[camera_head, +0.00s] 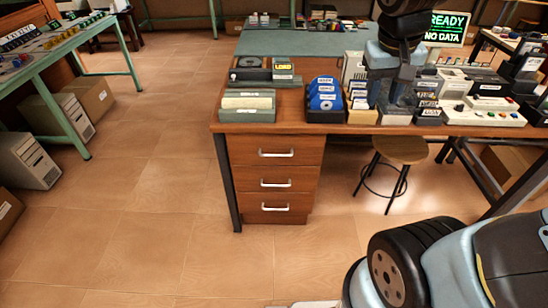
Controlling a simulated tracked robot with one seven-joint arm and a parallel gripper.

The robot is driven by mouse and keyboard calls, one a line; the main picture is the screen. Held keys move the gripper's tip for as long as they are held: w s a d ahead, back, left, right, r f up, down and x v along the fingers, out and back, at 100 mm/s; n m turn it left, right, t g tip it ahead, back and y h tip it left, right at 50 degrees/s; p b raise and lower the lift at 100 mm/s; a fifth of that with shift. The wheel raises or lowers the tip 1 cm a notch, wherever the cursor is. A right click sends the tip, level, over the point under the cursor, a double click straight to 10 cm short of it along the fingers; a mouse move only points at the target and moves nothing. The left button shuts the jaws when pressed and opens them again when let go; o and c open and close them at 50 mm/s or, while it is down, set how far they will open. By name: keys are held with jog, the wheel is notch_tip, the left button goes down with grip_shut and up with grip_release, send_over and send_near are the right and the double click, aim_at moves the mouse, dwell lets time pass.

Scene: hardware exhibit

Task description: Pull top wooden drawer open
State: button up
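A wooden desk (225,124) has a stack of three wooden drawers under its left end. The top drawer (248,151) looks shut, flush with the front. It has a pale horizontal bar handle (276,153). The middle drawer (248,182) and bottom drawer (248,209) also look shut, with similar handles. What looks like my gripper (392,94) hangs at the upper right, in front of the desktop goods. It is right of and above the top drawer, apart from its handle. Its fingers blend into the clutter, so I cannot tell whether they are open.
A round stool (399,150) stands under the desk, right of the drawers. Blue-labelled disk boxes (323,97) and other devices crowd the desktop. A green-framed bench (52,66) and computer tower (28,160) stand left. The floor before the drawers is clear.

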jog(key=w+a+f+n+h, duration=0.1)
jog(key=w+a+f+h, duration=0.3)
jog(key=f, duration=0.3)
jog(key=w+a+f+h, duration=0.35)
jog(key=w+f, duration=0.25)
jog(key=f, duration=0.2)
jog(key=w+a+f+n+h, duration=0.1)
jog(key=w+a+f+h, duration=0.3)
jog(key=f, duration=0.3)
jog(key=a+f+n+t+y, duration=0.25)
jog(key=a+f+t, duration=0.25)
jog(key=f, duration=0.3)
jog(key=a+f+n+t+y, duration=0.1)
jog(key=a+f+n+t, duration=0.4)
jog(key=f, duration=0.4)
jog(key=a+f+n+t+y, duration=0.1)
jog(key=a+f+n+t, duration=0.2)
jog(key=a+f+t, duration=0.4)
jog(key=g, duration=0.1)
send_near(273, 158)
jog(key=w+d+r, duration=0.1)
jog(key=r, duration=0.1)
jog(key=w+d+r, duration=0.1)
jog(key=r, duration=0.1)
jog(key=w+d+r, duration=0.2)
jog(key=shift+d+r, duration=0.1)
jog(key=shift+r, duration=0.15)
jog(key=shift+c, duration=0.3)
grip_shut()
